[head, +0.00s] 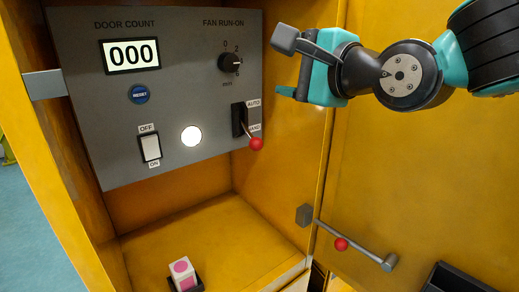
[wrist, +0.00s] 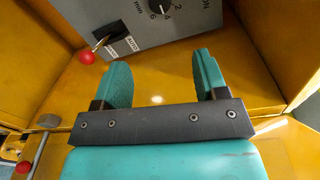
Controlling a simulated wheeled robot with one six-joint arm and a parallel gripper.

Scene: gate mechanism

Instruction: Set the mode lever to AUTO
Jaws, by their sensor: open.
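The mode lever (head: 247,131) is on the right side of the grey panel, a metal stem with a red ball knob (head: 256,144) in a black slot. The AUTO label is above and the partly covered HAND label is below; the lever points down, at the HAND end. My gripper (head: 283,66) is open and empty, up and to the right of the lever, apart from it. In the wrist view, my teal fingers (wrist: 161,72) are spread with nothing between them, and the red knob (wrist: 87,58) lies to their left.
The panel (head: 90,150) also has a counter reading 000 (head: 132,55), a RESET button (head: 139,95), a rocker switch (head: 150,147), a lit round lamp (head: 191,136) and a FAN RUN-ON dial (head: 230,62). A bar with a red ball (head: 341,244) sits on the yellow door at lower right.

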